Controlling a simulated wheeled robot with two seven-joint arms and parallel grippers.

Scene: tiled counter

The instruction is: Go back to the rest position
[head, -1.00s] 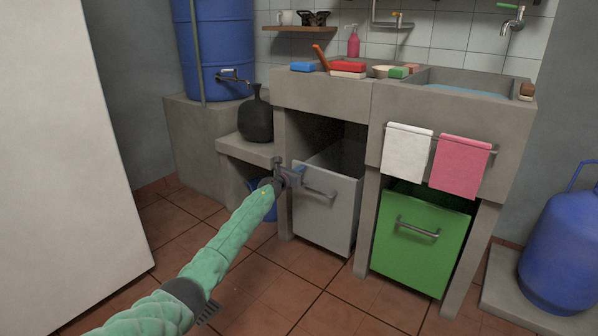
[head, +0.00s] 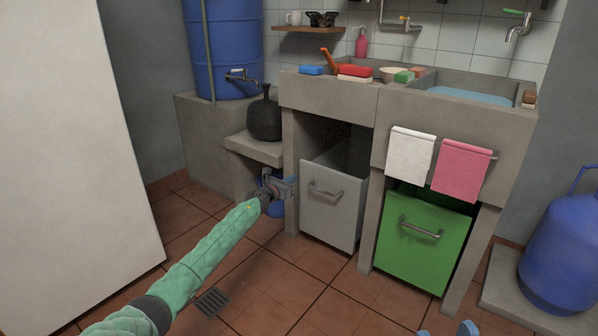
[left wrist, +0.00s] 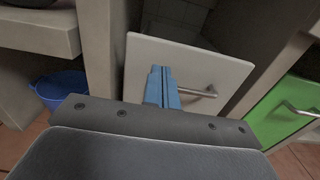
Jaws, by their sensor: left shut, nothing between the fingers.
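My left gripper (head: 290,187) has blue fingers that are shut and empty. In the head view it is left of the grey drawer (head: 330,208), at the end of my green-sleeved arm. The left wrist view shows the shut fingertips (left wrist: 162,75) in front of the grey drawer front (left wrist: 190,65), left of its handle; no grip on the handle shows. At the bottom edge of the head view, small light-blue parts (head: 467,327) peek in. They look like my right gripper's tips, but too little shows to tell its state.
The grey drawer stands pulled out under the concrete counter (head: 330,97). Right of it is a green drawer (head: 420,255) below white and pink towels. A dark jug (head: 265,120) stands on a low ledge. A blue gas cylinder (head: 556,240) is at right. Tiled floor in front is clear.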

